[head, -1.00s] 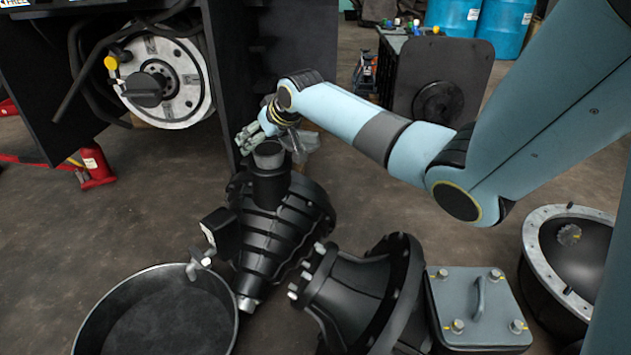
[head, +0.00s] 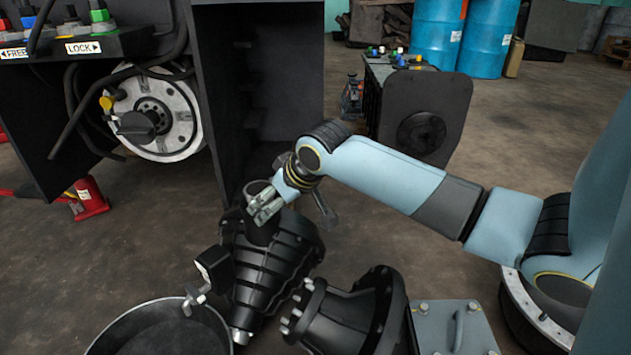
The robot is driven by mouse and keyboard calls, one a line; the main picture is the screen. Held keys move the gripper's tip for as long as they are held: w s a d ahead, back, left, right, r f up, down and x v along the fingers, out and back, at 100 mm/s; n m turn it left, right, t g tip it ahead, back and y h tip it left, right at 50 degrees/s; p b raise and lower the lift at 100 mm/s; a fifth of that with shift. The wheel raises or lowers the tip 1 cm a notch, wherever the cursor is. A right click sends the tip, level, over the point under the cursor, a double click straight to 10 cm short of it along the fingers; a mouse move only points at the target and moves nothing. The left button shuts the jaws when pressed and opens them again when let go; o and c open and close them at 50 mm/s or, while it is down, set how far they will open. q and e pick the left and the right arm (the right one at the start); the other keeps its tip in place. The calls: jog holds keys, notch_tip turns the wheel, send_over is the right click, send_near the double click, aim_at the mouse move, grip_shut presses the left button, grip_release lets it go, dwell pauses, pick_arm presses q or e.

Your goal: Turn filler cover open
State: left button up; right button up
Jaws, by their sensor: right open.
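A black ribbed housing (head: 268,265) stands on the floor in the middle of the head view. A short upright neck with a grey round top (head: 256,188) rises from it; I cannot tell for sure if this top is the filler cover. A small black block (head: 213,268) sticks out at the housing's left side. My right gripper (head: 264,207) is open, with its fingers in front of the neck, hiding part of it. I cannot tell if they touch it. My left gripper is not in view.
A round black pan (head: 160,325) lies at the lower left, beside the housing. A flanged black cone (head: 345,318) and a grey lidded box (head: 450,330) stand at the right. A dark upright frame (head: 265,100) rises behind. Blue drums (head: 484,38) stand far back.

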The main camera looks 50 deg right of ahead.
jog(key=s+a+f+g, duration=0.1)
jog(key=s+a, duration=0.1)
jog(key=s, duration=0.3)
jog(key=s+a+f+g, duration=0.1)
jog(key=s+a, duration=0.1)
jog(key=s, duration=0.3)
jog(key=s+a+f+n+g, duration=0.1)
jog(key=s+a, duration=0.1)
jog(key=s, duration=0.4)
jog(key=shift+a, duration=0.25)
jog(key=shift+s, duration=0.1)
